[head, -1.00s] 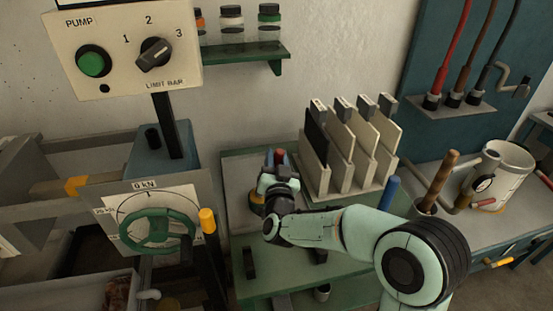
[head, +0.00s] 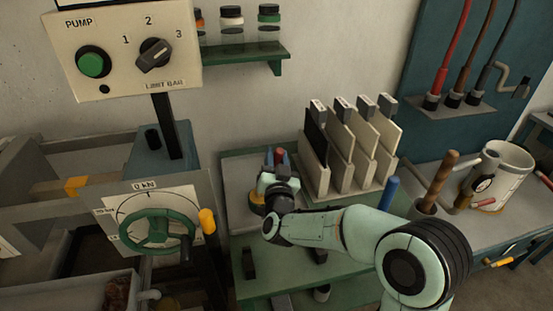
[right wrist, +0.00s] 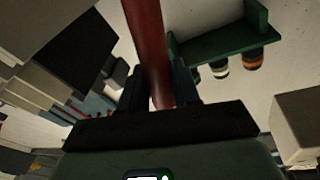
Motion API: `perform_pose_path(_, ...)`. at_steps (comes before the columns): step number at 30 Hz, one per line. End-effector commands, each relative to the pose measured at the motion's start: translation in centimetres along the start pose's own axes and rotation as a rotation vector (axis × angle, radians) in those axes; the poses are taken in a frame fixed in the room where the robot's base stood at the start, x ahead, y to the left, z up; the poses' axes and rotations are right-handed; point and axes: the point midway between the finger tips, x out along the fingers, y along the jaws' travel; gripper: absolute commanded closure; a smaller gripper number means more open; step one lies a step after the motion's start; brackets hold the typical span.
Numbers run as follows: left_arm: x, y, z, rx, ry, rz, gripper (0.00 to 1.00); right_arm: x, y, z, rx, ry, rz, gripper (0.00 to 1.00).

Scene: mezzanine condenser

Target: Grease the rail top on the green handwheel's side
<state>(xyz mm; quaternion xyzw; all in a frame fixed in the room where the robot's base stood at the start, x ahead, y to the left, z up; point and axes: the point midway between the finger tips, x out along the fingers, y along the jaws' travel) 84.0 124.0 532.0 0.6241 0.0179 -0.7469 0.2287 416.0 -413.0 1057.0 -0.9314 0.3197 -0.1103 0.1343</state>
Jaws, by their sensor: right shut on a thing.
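The green handwheel (head: 157,230) sits on the front of the grey press frame at the left, below a white dial marked 0 kN (head: 165,203). Grey horizontal rails (head: 100,158) run left at this frame; I cannot tell any grease on them. My right gripper (head: 277,172) is over the green bench, right of the handwheel. It is shut on a reddish-brown handle (head: 281,157), which rises between the fingers in the right wrist view (right wrist: 148,50). The handle's lower end is hidden. A yellow-rimmed thing (head: 256,198) shows partly behind the gripper. My left gripper is not seen.
A rack of upright pale plates (head: 350,150) stands just right of my gripper. A pump control box (head: 125,50) stands above the press. A yellow-topped post (head: 207,221) rises between handwheel and bench. A green shelf (head: 250,52) holds small jars.

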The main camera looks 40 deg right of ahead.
Motion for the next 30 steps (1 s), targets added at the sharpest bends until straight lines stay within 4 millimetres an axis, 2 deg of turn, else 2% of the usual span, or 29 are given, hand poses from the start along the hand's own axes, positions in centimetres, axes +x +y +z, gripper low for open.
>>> perform_pose_path(3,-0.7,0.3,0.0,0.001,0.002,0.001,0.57,0.2,-0.5,-1.3,0.002,0.004,-0.001,0.99)
perform_pose_path(21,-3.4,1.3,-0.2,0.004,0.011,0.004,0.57,0.8,-2.0,-5.8,0.002,0.005,-0.001,0.99)
perform_pose_path(30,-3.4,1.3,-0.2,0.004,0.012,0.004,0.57,0.8,-2.0,-6.0,0.001,0.004,0.000,0.99)
